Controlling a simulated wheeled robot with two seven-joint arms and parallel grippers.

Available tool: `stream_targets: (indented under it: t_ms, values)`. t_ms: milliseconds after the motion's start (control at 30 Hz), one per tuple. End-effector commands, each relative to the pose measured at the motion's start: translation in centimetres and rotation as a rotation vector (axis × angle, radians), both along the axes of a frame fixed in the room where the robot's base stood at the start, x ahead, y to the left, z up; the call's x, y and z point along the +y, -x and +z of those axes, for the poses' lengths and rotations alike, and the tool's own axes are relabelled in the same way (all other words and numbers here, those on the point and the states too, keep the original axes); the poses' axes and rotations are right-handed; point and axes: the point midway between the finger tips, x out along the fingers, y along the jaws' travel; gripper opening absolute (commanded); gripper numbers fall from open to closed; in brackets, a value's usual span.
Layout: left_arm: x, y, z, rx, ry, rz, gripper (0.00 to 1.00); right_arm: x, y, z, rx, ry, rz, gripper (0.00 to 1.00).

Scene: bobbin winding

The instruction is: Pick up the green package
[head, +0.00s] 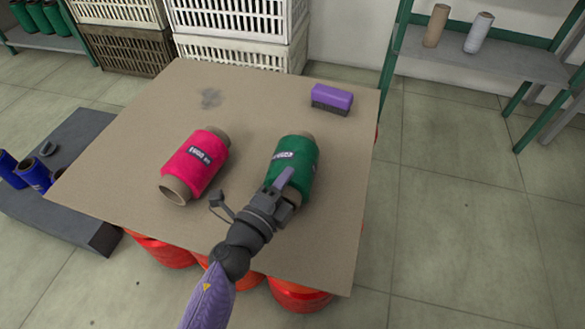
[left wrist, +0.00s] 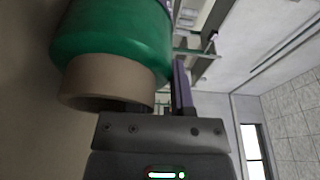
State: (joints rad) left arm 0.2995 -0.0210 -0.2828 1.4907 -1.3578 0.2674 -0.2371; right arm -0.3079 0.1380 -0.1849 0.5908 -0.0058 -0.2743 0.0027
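The green package, a spool of green yarn on a brown core (head: 293,160), lies on its side on the right half of the tan tabletop. My left gripper (head: 284,186) is at its near end, with one finger over the green yarn. In the left wrist view the green spool (left wrist: 115,35) and its open core end fill the upper left. One finger (left wrist: 183,85) stands beside the spool, off the middle of the palm, with a gap to the core rim. My right gripper is not in view.
A pink spool (head: 195,165) lies left of the green one. A purple brush (head: 332,98) is at the table's back right. White crates (head: 240,22) stand behind. A grey shelf (head: 480,55) holds two spools. Blue spools (head: 30,173) lie on a grey bench at left.

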Motion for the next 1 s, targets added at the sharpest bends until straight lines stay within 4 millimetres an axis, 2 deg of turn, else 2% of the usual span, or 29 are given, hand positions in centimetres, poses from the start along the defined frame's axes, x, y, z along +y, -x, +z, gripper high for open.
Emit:
stream_targets:
  t_ms: [33, 67, 567, 667, 900, 1000]
  values:
    - [0.0, 0.0, 0.0, 0.0, 0.0, 0.0, 0.06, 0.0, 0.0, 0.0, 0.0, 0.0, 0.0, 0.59]
    - [0.0, 0.0, 0.0, 0.0, 0.0, 0.0, 0.0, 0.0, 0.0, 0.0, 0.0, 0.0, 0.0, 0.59]
    - [0.0, 0.0, 0.4, -0.002, 0.0, 0.0, 0.0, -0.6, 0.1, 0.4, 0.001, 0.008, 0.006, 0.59]
    - [0.0, 0.0, 1.8, -0.006, -0.001, 0.0, 0.0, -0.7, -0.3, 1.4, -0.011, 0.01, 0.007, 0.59]
    - [0.0, -0.1, 8.5, -0.013, -0.002, -0.001, 0.0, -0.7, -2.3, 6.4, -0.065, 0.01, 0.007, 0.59]
    - [0.0, -0.1, 10.5, -0.01, -0.002, -0.001, 0.0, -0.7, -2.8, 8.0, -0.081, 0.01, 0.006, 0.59]
